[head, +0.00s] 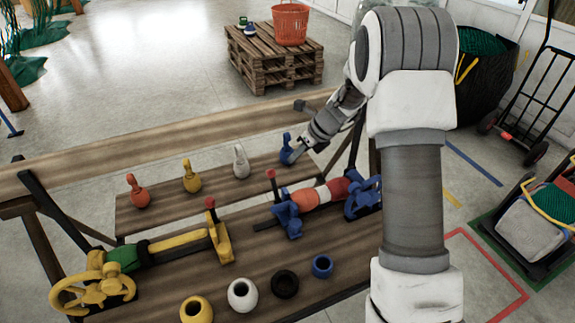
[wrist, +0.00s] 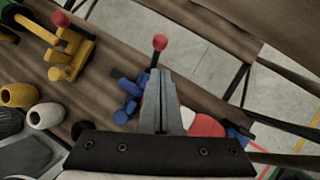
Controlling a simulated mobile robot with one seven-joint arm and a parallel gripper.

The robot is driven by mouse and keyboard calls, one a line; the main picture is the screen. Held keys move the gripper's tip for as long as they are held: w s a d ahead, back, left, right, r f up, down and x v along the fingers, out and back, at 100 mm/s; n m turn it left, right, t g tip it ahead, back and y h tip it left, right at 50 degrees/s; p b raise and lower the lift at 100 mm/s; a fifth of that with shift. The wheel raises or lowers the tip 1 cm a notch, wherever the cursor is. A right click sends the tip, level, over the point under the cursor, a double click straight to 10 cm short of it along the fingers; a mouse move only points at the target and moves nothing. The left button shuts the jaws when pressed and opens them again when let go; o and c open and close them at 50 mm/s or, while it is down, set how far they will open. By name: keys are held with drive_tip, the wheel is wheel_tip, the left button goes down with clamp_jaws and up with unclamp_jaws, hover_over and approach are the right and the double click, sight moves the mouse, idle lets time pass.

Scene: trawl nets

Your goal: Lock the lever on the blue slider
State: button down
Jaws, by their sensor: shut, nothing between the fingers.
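The blue slider (head: 289,220) sits on the wooden bench at the left end of an orange, white and red roll. Its lever (head: 270,174) has a dark stem and a red knob, and stands up from the slider. In the wrist view the slider (wrist: 126,96) is just left of my fingers, and the lever's red knob (wrist: 159,42) shows beyond their tips. My gripper (head: 294,156) is shut and empty, above and to the right of the lever in the head view, apart from it. Part of the slider is hidden behind my fingers in the wrist view.
A blue wheel fixture (head: 363,197) is at the roll's right end. A yellow slider (head: 220,240) with its own red-knobbed lever is to the left. Red, yellow, white and blue pins stand on the rear shelf, the blue pin (head: 286,142) beside my gripper. Several rings lie in front.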

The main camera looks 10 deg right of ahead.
drive_tip(key=r, duration=0.1)
drive_tip(key=d+r, duration=0.1)
drive_tip(key=r, duration=0.3)
drive_tip(key=shift+w+d+r, duration=0.15)
drive_tip(key=shift+w+d, duration=0.15)
drive_tip(key=shift+d, duration=0.1)
drive_tip(key=shift+r, duration=0.1)
drive_tip(key=s+a+r+n+h, duration=0.1)
drive_tip(key=s+r+n+h, duration=0.1)
drive_tip(key=s+r+n, duration=1.3)
drive_tip(key=s+d+n+t+h, duration=0.2)
drive_tip(key=s+n, duration=1.1)
drive_tip(key=s, duration=0.7)
drive_tip(key=shift+d+r+h, duration=0.3)
drive_tip(key=shift+r+h, duration=0.15)
drive_tip(key=shift+h, duration=0.05)
drive_tip(key=shift+s, duration=0.1)
